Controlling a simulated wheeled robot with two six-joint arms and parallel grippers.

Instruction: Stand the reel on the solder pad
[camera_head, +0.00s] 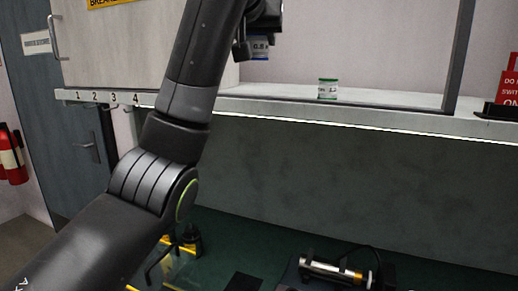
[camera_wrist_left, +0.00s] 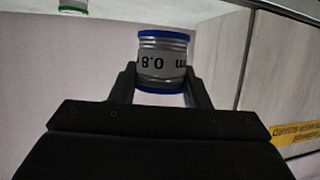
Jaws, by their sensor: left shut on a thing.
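My left gripper (camera_head: 260,36) is raised at shelf height and shut on a silver reel with blue rims (camera_head: 261,49). In the left wrist view the reel (camera_wrist_left: 163,62) sits between the two fingers, and its label shows "0.8" upside down. A second reel with green rims (camera_head: 327,89) stands upright on the shelf to the right; it also shows at the top left of the left wrist view (camera_wrist_left: 73,7). A black square patch (camera_head: 243,282) lies on the green bench at the bottom edge; I cannot tell if it is the solder pad. My right gripper is not in view.
The white shelf (camera_head: 400,113) has a lit front edge above a dark back panel (camera_head: 330,180). A sliding cabinet door (camera_head: 140,50) covers its left side. A metal cylinder device (camera_head: 330,270) and a yellow-edged item (camera_head: 178,262) are on the green bench (camera_head: 235,235).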

